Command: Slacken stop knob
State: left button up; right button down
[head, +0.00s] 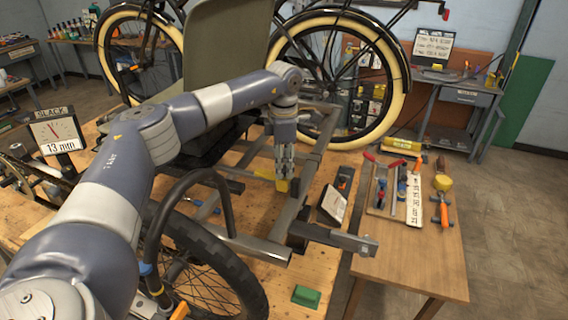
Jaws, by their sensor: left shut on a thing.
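My left arm reaches in from the left, and its gripper (284,172) points down over the metal trike frame (262,246). The fingers are shut on a small yellow part (281,186), which looks like the stop knob. The fingers hide most of it, so its shape and any turn of it cannot be made out. A dial (56,132) at the left is headed "SLACK" and reads 13 mm. My right gripper is not in view.
The frame rests on a wooden bench (318,262) with a green block (306,296) at its front. Bicycle wheels stand close around my arm.

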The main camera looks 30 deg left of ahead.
pick_arm(q)
jog(key=shift+r+n, duration=0.1)
jog(key=shift+n, duration=1)
jog(key=n, duration=0.4)
jog(key=shift+w+n, duration=0.1)
jog(key=shift+n, duration=0.2)
jog(key=n, duration=0.2)
jog(key=shift+n+b, duration=0.3)
jog(key=shift+b, duration=0.05)
jog(key=n, duration=0.5)
jog(key=shift+r+n, duration=0.1)
jog(key=shift+n, duration=2)
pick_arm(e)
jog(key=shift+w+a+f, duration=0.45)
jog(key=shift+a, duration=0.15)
